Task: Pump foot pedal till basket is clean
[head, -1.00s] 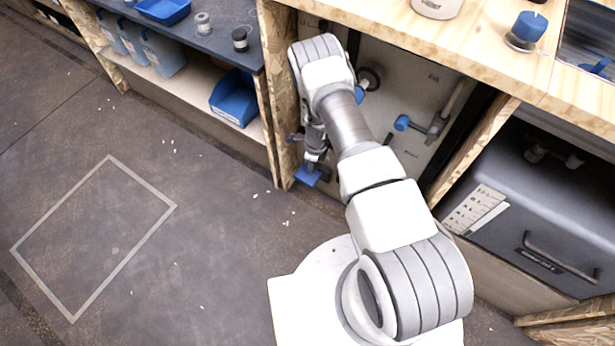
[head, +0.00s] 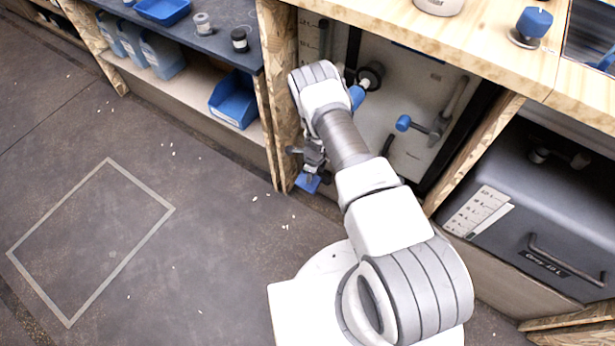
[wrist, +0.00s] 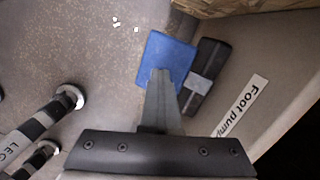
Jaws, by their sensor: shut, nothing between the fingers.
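The foot pedal is a flat blue plate (head: 307,183) low by the floor, at the left post of the bench's open bay. In the wrist view the blue plate (wrist: 178,50) lies beside a dark bar with a grey band (wrist: 205,75), next to a white label reading "Foot pump" (wrist: 242,105). My gripper (wrist: 160,75) is shut and empty, pointing down with its tips over the near part of the plate. In the head view my gripper (head: 313,166) is just above the pedal, partly hidden by my arm. I cannot tell if it touches. No basket is identifiable.
Black-and-white striped posts (wrist: 45,118) stand at the left of the wrist view. A blue-handled valve (head: 404,123) is in the bay. A grey cabinet (head: 560,220) stands right. The floor on the left, with a marked rectangle (head: 92,240), is clear apart from small white bits.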

